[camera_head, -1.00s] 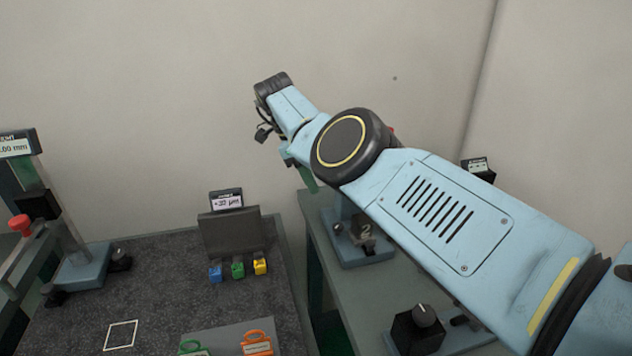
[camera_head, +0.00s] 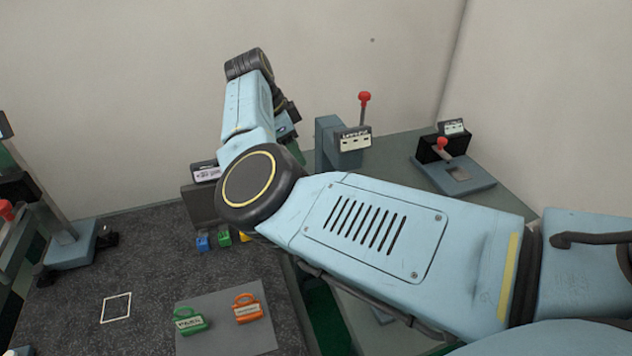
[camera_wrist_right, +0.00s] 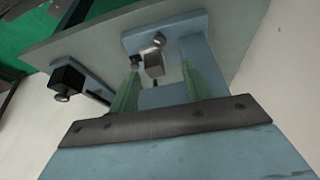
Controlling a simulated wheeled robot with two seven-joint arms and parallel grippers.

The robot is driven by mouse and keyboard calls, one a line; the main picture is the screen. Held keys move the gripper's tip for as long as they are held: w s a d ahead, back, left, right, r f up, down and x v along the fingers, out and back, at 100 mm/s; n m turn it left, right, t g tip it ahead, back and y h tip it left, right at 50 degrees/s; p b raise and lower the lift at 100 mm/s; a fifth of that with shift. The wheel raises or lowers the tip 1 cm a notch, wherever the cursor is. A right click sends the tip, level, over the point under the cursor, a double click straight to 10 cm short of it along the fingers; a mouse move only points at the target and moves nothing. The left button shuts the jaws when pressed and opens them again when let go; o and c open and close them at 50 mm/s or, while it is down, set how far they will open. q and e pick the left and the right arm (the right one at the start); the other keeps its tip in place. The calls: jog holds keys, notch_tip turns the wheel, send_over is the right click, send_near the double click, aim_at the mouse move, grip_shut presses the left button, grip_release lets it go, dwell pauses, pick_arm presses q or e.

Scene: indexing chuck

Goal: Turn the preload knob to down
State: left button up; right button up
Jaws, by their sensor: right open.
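The black block (camera_wrist_right: 68,77) with a round grey knob (camera_wrist_right: 62,97), likely the preload knob, shows left of my fingers in the right wrist view. Its pointer direction is too small to read. In the head view my right arm hides it. My right gripper (camera_wrist_right: 160,88) is open, its two green fingers apart and clear of the knob. Past the fingers is a blue fixture (camera_wrist_right: 190,24) with a small grey block (camera_wrist_right: 154,62); I cannot tell whether the fingers touch it. In the head view the right gripper (camera_head: 289,150) is mostly hidden. My left gripper is not in view.
A blue-grey post with a red-knobbed lever (camera_head: 364,98) stands behind my arm. A station with a red-topped lever (camera_head: 442,146) is at the back right.

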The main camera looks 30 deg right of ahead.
jog(key=b+x, duration=0.1)
jog(key=x, duration=1.2)
jog(key=shift+d+f, duration=0.1)
jog(key=shift+f, duration=0.05)
jog(key=c, duration=1)
jog(key=m+b, duration=0.1)
jog(key=b, duration=0.1)
jog(key=m+g+b, duration=0.1)
jog(key=m, duration=0.1)
jog(key=shift+w+f+m+y+b, duration=0.15)
jog(key=shift+m+y+b, duration=0.15)
jog(key=shift+b, duration=0.1)
jog(key=shift+m+g+b, duration=0.3)
jog(key=shift+m+b, duration=0.1)
jog(key=shift+m, duration=0.1)
jog(key=o, duration=1)
